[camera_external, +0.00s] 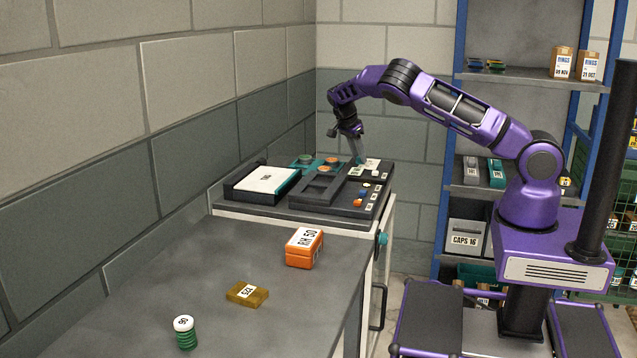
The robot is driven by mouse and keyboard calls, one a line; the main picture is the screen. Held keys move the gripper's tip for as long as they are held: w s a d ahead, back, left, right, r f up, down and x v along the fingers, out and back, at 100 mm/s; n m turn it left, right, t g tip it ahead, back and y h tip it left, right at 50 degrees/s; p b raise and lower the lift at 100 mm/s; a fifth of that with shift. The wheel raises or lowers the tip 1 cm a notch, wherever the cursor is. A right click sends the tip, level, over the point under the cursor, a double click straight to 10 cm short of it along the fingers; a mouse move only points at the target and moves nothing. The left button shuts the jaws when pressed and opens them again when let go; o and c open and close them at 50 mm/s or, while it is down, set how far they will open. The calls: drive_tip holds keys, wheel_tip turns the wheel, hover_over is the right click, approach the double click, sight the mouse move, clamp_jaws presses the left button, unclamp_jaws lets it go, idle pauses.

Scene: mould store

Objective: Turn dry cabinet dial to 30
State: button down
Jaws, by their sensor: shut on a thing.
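My gripper (359,158) is at the far right of the dark panel (300,204) on top of the cabinet, pointing down. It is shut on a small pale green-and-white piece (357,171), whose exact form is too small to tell. A white card (372,164) lies just right of the fingers. A teal round knob (381,240), which may be the dry cabinet dial, is on the cabinet's front side, well below and apart from my gripper. Its marks and setting cannot be read from here.
A white pad (266,180) lies in a tray at the panel's left. Small coloured pieces (362,193) sit along its right part. An orange box (304,248), a yellow block (247,293) and a green-and-white stack (185,333) stand on the grey counter. Shelves (520,77) stand behind my arm.

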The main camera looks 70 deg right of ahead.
drive_tip(key=c, duration=0.5)
unclamp_jaws()
drive_tip(key=shift+c, duration=0.2)
drive_tip(key=v, duration=1.7)
drive_tip(key=shift+r, duration=0.3)
